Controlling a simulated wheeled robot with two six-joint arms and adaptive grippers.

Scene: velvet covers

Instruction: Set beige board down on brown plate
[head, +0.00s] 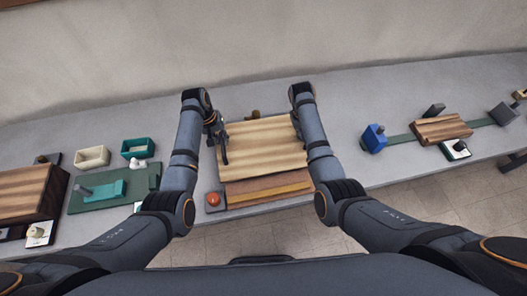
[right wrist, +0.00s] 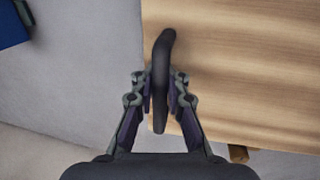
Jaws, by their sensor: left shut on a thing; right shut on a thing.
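The beige board (head: 262,148), pale wood with grain, lies flat between my two arms in the head view. It also fills the right side of the right wrist view (right wrist: 250,70). A brown plate (head: 265,190) shows along its near edge; the board hides the rest. I cannot tell whether they touch. My left gripper (head: 221,148) is shut on a dark handle at the board's left edge. My right gripper (right wrist: 160,92) is shut on the black handle at the board's other edge; in the head view my arm mostly hides it.
A red button (head: 213,199) sits left of the brown plate. A brass-coloured piece (head: 253,115) stands behind the board. A green tray (head: 112,188) and wooden block (head: 28,190) are left. A blue block (head: 374,139) and brown block (head: 440,128) are right. Grey table is bare behind.

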